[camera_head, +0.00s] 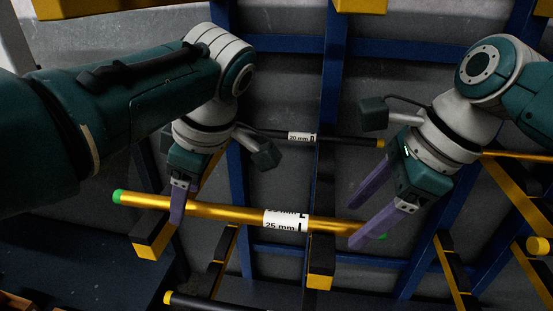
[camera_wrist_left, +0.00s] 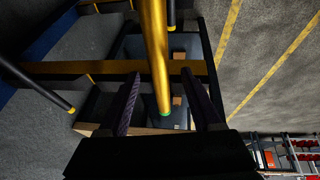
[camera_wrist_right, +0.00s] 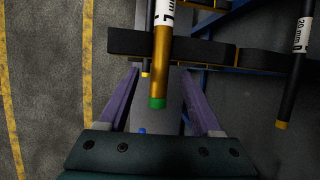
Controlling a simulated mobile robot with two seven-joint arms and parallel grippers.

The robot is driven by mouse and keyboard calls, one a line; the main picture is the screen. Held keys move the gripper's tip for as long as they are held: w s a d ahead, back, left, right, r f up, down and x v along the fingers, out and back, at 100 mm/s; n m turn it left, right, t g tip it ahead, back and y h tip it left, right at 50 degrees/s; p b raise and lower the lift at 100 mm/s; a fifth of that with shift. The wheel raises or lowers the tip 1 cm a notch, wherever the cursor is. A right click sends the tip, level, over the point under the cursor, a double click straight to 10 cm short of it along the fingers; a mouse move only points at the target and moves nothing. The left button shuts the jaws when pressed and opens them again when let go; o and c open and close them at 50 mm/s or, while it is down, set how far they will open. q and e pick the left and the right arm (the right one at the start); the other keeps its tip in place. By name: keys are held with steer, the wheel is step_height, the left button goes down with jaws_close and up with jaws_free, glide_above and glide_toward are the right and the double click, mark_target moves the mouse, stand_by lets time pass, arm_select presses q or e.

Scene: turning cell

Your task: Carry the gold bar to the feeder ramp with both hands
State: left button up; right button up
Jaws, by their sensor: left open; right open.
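The gold bar (camera_head: 220,211) lies across the yellow-tipped rack arms in the head view, with green ends and a white "25 mm" label (camera_head: 286,221). My left gripper (camera_head: 177,212) is at the bar's left part; in the left wrist view the bar (camera_wrist_left: 155,50) runs between its two spread fingers. My right gripper (camera_head: 368,215) is at the bar's right end; in the right wrist view the bar's green tip (camera_wrist_right: 157,102) lies between its open purple fingers. Both grippers are open. I cannot tell whether any finger touches the bar. The feeder ramp is not identifiable in these views.
A dark bar labelled "20 mm" (camera_head: 299,136) lies on the rack behind. Another dark bar with a yellow end (camera_head: 190,300) is at the lower front. Blue rack posts (camera_head: 329,100) and yellow-tipped rack arms (camera_head: 320,277) stand close around the grippers.

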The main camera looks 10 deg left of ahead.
arm_select(q)
steer(key=shift+a+f, duration=0.2)
steer(key=shift+f, duration=0.35)
arm_select(e)
steer(key=shift+w+a+f, duration=0.1)
steer(key=shift+a+f, duration=0.15)
steer(key=shift+f, duration=0.45)
arm_select(q)
steer(key=shift+c, duration=0.3)
arm_select(e)
steer(key=shift+c, duration=0.3)
arm_select(q)
jaws_close()
arm_select(e)
jaws_close()
